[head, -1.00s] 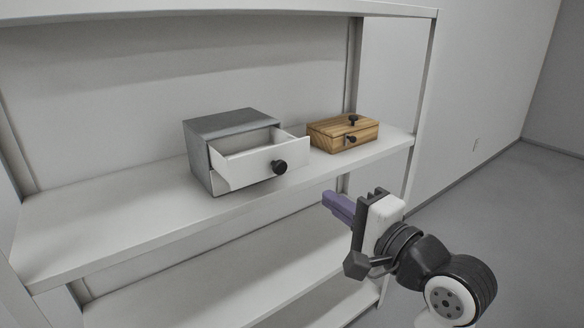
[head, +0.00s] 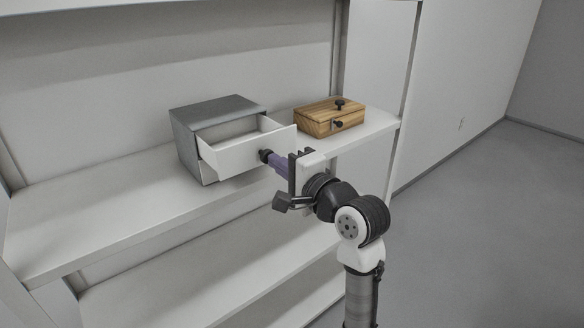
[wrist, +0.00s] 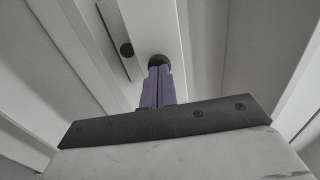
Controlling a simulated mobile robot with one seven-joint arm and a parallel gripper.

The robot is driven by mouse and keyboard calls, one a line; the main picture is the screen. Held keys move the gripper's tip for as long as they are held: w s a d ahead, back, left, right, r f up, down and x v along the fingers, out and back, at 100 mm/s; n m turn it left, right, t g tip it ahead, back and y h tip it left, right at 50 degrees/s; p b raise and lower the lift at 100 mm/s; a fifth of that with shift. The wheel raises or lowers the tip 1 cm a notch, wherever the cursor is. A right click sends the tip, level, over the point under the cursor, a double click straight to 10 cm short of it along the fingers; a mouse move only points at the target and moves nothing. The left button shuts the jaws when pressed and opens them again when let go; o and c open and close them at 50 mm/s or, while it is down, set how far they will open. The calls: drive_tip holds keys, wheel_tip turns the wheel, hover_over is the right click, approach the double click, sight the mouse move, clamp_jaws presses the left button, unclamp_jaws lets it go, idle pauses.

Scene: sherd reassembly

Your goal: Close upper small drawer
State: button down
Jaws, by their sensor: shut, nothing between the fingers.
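The upper small drawer (head: 235,155) is white and stands pulled out from a grey cabinet (head: 216,110) on the shelf. Its round black knob (head: 266,155) is at the middle of its front; the knob also shows in the wrist view (wrist: 158,60). My gripper (head: 274,160) has its purple fingers together, with the tips at the knob, touching it or very close. In the wrist view the fingers (wrist: 157,82) are closed side by side and point at the knob.
A wooden box (head: 330,117) with dark knobs stands right of the cabinet on the same white shelf (head: 100,205). A lower shelf (head: 200,290) lies below. An upright post (head: 408,75) stands at the shelf's right end. Open floor (head: 470,230) is to the right.

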sight(249, 142)
drive_tip(key=shift+w+a, duration=0.15)
drive_tip(key=p+x, duration=0.4)
drive_tip(key=x, duration=0.7)
drive_tip(key=shift+w+r, duration=0.1)
drive_tip(key=shift+r, duration=0.1)
drive_tip(key=shift+p, duration=0.4)
